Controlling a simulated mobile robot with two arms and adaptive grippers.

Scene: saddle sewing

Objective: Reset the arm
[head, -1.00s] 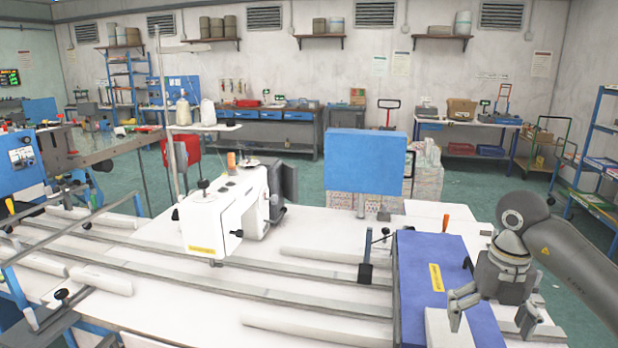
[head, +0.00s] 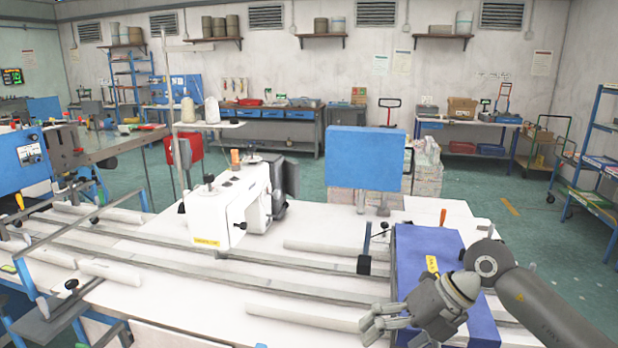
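My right arm comes in from the right edge, and its grey gripper (head: 390,332) is at the bottom of the head view. It hangs over the white table's front part, left of and partly in front of the blue box-like block (head: 427,252). Its fingers look spread, with nothing seen between them. The lower fingertips are near the picture's bottom edge. My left arm and gripper are not in view.
A white sewing machine (head: 230,205) stands on the white table (head: 330,215) with long rails. A small black clamp (head: 364,263) stands just left of the blue block. A blue panel (head: 365,158) rises behind. Free floor lies beyond the table.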

